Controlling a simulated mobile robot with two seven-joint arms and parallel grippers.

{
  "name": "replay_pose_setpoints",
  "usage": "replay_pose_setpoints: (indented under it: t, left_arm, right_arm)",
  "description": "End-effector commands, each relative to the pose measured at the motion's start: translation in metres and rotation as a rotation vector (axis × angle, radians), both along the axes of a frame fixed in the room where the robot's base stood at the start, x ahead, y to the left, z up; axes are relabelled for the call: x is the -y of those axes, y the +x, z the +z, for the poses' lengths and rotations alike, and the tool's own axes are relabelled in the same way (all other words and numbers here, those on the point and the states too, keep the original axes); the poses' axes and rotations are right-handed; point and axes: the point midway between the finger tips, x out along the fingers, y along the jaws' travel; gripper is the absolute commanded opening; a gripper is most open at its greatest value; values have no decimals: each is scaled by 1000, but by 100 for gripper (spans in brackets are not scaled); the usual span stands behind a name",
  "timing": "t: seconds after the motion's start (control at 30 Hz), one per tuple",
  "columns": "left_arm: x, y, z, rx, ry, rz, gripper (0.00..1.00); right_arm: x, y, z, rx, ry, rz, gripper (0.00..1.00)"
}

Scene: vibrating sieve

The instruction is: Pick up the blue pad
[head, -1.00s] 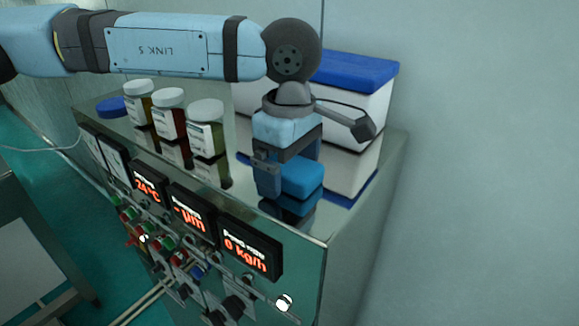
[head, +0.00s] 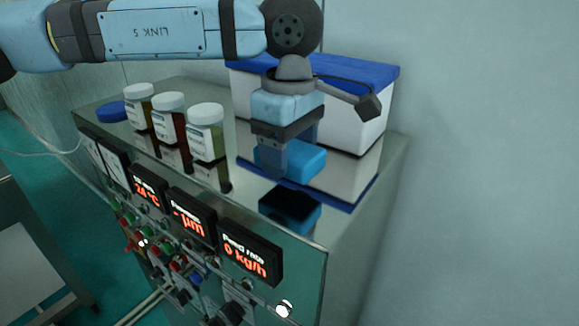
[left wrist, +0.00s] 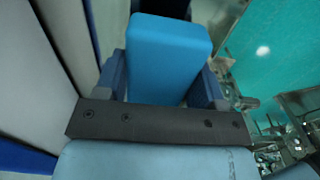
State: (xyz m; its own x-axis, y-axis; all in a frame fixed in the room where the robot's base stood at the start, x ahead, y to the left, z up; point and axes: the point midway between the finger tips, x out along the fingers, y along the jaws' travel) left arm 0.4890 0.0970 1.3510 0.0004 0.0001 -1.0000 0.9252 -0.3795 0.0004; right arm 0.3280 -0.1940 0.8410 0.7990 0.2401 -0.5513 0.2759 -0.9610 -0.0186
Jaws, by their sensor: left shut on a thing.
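The blue pad (head: 302,161) is a bright blue block held above the shiny metal cabinet top, with its dark reflection showing below it. My left gripper (head: 287,162) is shut on it, its fingers on either side. In the left wrist view the blue pad (left wrist: 166,55) stands between the two fingers of my left gripper (left wrist: 165,82). The pad's far side is hidden. My right gripper is in neither view.
A white box with a blue lid (head: 350,76) stands right behind the pad. Several white-capped jars (head: 206,132) stand to the left, with a blue round lid (head: 111,111) beyond them. Display panels (head: 249,252) line the cabinet's front edge.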

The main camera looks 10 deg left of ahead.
Motion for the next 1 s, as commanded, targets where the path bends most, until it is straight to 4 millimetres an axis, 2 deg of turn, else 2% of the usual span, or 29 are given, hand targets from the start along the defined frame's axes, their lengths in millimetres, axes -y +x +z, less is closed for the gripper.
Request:
replay_pose_setpoints:
  t: [0.3, 0.53, 0.73, 1.0]
  left_arm:
    - [1, 0, 81, 3, -3, 1, 40]
    - [1, 0, 132, 1, -3, 0, 40]
    - [1, 0, 158, -1, -2, 0, 40]
    - [0, 0, 168, -1, 0, 0, 40]
  right_arm:
    - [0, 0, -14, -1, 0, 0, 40]
    - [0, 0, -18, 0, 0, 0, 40]
    - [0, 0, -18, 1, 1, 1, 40]
    - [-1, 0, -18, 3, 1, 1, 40]
